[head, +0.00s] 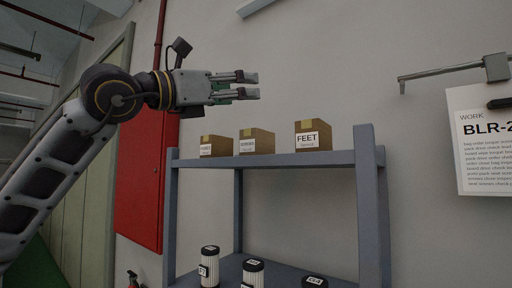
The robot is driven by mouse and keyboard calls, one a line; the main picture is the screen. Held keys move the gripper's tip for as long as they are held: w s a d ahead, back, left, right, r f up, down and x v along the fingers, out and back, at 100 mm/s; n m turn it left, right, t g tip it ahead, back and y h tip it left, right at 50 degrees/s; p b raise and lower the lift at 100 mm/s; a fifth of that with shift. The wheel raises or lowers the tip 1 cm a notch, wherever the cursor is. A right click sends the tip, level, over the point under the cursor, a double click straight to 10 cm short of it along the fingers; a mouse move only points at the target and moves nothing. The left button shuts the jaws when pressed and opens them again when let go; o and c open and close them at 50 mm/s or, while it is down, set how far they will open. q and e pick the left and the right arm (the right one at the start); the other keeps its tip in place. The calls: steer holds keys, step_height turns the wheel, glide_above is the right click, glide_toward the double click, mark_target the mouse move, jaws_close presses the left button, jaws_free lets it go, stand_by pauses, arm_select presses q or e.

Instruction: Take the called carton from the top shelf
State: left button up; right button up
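Three brown cartons stand in a row on the top shelf (290,161) of a blue-grey rack. The right carton (324,147) has a white label reading "FEET". The middle carton (268,147) and the left carton (206,154) have labels too small to read surely. My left gripper (252,85) is above the shelf, over the left and middle cartons and apart from them. Its two fingers point right with a gap between them, and nothing is held. My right gripper is not in view.
Striped canisters (252,278) stand on the lower shelf. A red cabinet (139,195) is on the wall at left. A paper sheet headed "WORK BLR-2" (482,150) hangs at right beneath a metal bracket (440,72). The rack's right post (370,210) rises slightly above the top shelf.

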arm_select(q)
steer(key=w+a+f+n+t+y, duration=0.1)
steer(key=w+a+f+n+y, duration=0.2)
steer(key=f+n+y, duration=0.1)
steer(key=shift+w+f+y, duration=0.4)
steer(key=shift+f+y, duration=0.3)
steer(key=shift+f, duration=0.2)
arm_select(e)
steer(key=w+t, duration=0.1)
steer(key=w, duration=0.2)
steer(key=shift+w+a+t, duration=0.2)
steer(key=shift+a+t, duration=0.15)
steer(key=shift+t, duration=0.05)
arm_select(q)
steer(key=shift+w, duration=0.15)
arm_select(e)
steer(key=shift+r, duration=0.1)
